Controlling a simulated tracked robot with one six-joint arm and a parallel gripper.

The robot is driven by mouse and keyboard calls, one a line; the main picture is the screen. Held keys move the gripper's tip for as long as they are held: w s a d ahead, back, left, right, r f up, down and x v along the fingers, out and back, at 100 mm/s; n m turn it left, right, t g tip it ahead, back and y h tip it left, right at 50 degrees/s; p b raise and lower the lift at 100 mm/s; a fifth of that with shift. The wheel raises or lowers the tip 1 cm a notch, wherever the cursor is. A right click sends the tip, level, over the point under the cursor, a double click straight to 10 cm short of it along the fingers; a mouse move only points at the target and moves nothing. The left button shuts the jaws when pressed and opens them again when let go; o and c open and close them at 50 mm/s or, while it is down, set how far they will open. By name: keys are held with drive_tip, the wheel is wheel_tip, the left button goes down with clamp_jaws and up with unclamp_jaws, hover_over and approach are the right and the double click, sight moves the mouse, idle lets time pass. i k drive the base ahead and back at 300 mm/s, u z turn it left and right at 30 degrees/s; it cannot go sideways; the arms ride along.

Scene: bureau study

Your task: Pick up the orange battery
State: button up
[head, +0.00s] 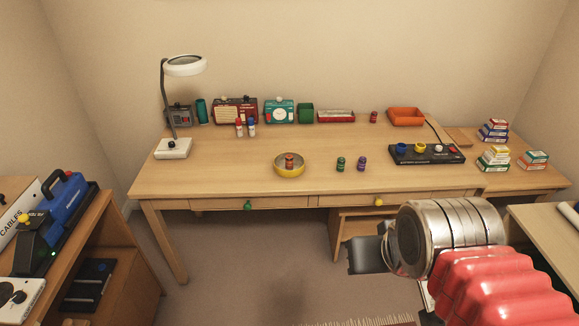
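A small upright orange-red cylinder (289,160), which looks like the orange battery, stands in a yellow bowl (289,173) near the front middle of the wooden desk (230,175). The bowl's rim hides its lower part. My gripper (362,254) is in front of the desk, below its front edge, at the lower right. It points left and is well apart from the bowl. Only a dark side of its fingers shows, so I cannot tell whether it is open or shut.
A green battery (340,164) and a purple battery (362,164) stand right of the bowl. A red one (373,117) is at the back. A lamp (173,148) stands at left, a black panel (427,153) at right. The desk left of the bowl is clear.

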sight(288, 158)
drive_tip(key=k, duration=0.55)
drive_tip(key=u, duration=0.5)
drive_tip(key=i, duration=0.65)
drive_tip(key=u, duration=0.8)
drive_tip(key=i, duration=1.7)
drive_tip(key=z, duration=0.9)
drive_tip(key=i, duration=0.55)
drive_tip(key=z, duration=0.45)
